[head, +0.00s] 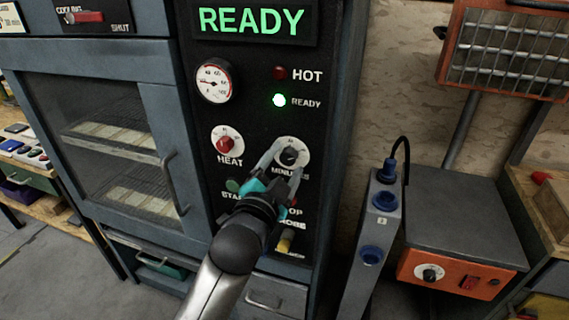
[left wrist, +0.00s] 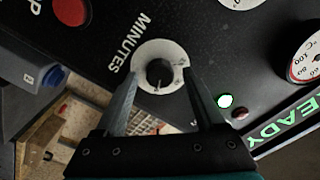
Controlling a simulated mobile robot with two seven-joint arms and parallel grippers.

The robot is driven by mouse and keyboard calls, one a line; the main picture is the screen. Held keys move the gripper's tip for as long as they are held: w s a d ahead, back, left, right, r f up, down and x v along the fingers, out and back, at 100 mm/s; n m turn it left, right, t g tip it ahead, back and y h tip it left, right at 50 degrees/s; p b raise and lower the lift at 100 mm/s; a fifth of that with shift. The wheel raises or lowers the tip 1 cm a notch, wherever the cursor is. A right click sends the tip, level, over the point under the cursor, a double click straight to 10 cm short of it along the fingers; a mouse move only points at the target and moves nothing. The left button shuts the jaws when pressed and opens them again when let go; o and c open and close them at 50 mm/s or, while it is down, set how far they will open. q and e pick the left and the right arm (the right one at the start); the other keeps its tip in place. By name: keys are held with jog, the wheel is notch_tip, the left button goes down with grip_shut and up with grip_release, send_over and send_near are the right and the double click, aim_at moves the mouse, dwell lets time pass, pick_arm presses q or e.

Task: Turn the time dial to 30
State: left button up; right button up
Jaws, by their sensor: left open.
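The time dial (head: 289,156) is a black knob on a white round plate marked MINUTES, on the oven's dark control panel. In the left wrist view the dial (left wrist: 160,74) sits between my open fingers, a little beyond their tips. My left gripper (head: 279,158) is open and in front of the dial, with its fingers on either side of it; it also shows in the left wrist view (left wrist: 163,92). I cannot tell whether a finger touches the knob. The numbers on the dial are too small to read. My right gripper is not in view.
The red HEAT knob (head: 226,143) is left of the dial. The green start button (head: 233,185) is below it, and the stop button is mostly hidden by my gripper. A lit READY display (head: 252,20) and gauge (head: 214,81) are above. A grey holder (head: 377,225) stands right.

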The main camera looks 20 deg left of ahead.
pick_arm(q)
grip_shut()
dwell(0.4)
jog(key=n+p, duration=0.2)
jog(key=p, duration=0.1)
jog(key=shift+r+n, duration=0.15)
jog(key=shift+n, duration=0.25)
jog(key=n+p, duration=0.3)
jog(key=shift+n, duration=0.3)
jog(key=n+p, duration=0.2)
jog(key=n, duration=0.1)
jog(key=shift+p, duration=0.35)
jog(key=shift+n+p, duration=0.7)
jog(key=shift+n, duration=0.5)
